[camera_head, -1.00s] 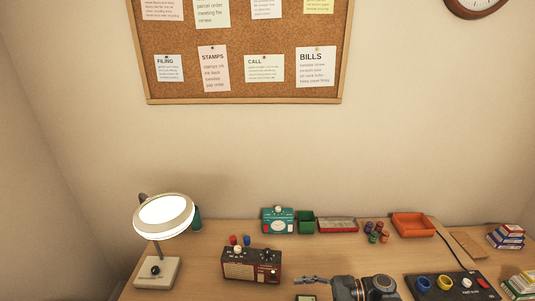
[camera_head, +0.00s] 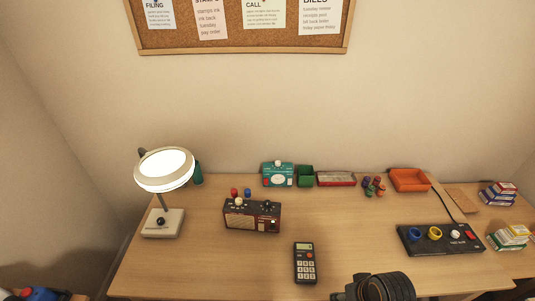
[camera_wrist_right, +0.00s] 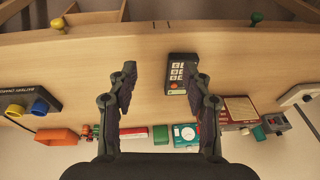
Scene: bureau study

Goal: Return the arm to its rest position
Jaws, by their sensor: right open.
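My right gripper (camera_wrist_right: 159,84) is open in the right wrist view, with nothing held between its two dark fingers. In the head view only a dark, rounded part of my right arm (camera_head: 378,288) shows at the bottom edge; its fingers are out of that view. A dark handset with a keypad and greenish screen (camera_head: 305,263) lies on the desk, left of that arm part. In the wrist view the handset (camera_wrist_right: 178,72) appears beyond the fingers, partly hidden by the right one. My left gripper is not in view.
The wooden desk (camera_head: 200,267) has clear room at front left. A lit lamp (camera_head: 163,222) and a brown radio-like box (camera_head: 252,216) stand at left. A black panel with coloured knobs (camera_head: 440,239) lies at right. An orange tray (camera_head: 410,180) and small items line the back.

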